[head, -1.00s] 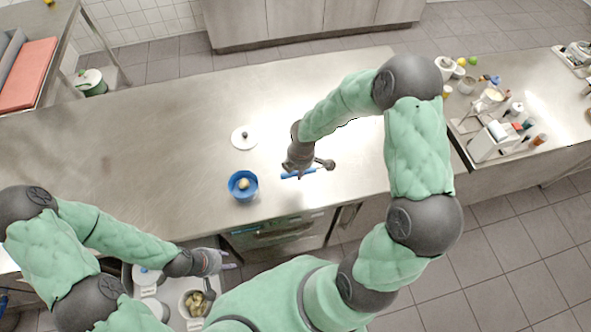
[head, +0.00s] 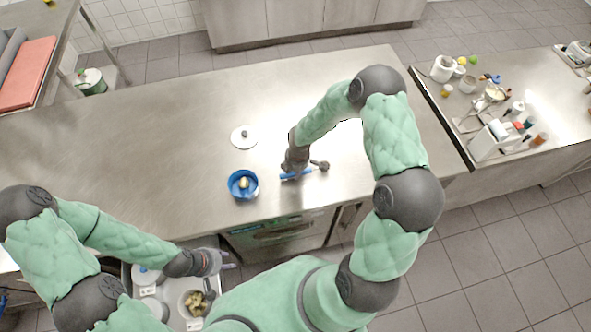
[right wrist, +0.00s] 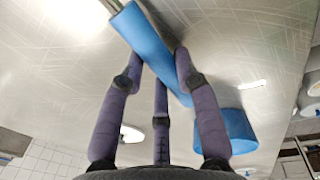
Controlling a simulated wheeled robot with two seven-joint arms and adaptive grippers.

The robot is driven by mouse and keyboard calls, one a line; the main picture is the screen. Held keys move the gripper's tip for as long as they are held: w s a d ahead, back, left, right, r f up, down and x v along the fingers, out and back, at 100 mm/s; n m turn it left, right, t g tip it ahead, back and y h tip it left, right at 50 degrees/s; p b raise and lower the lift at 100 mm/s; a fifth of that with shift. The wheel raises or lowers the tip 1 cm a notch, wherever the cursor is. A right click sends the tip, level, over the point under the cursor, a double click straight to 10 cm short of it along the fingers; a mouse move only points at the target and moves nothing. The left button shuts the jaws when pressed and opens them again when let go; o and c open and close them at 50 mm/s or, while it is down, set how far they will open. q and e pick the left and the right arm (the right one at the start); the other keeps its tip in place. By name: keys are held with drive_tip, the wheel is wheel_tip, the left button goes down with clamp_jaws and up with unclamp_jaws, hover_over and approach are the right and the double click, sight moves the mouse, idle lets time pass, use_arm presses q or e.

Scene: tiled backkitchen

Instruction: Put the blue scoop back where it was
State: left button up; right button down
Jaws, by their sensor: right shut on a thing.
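The blue scoop (head: 290,176) is in my right gripper (head: 297,172), above the steel counter. In the right wrist view its blue handle (right wrist: 150,48) lies slanted between the fingers of the gripper (right wrist: 160,75), with a thin metal shaft at its upper end. A dark rounded part, perhaps the scoop's head, shows to the right of the gripper in the head view. My left gripper (head: 215,262) looks open and empty, above the edge of the containers at the lower left.
A blue bowl (head: 234,190) with a pale yellowish thing inside stands left of the right gripper. A white lid (head: 238,138) lies behind it. A crowded side counter (head: 555,108) is at right.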

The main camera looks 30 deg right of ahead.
drive_tip(key=shift+f+b, duration=0.45)
drive_tip(key=shift+b, duration=0.05)
drive_tip(key=shift+f, duration=0.2)
drive_tip(key=c, duration=0.9)
unclamp_jaws()
drive_tip(key=shift+r, duration=0.15)
drive_tip(key=shift+r+p, duration=0.6)
wheel_tip(320, 180, up, 12)
drive_tip(key=s+p, duration=0.1)
drive_tip(key=shift+s, duration=0.2)
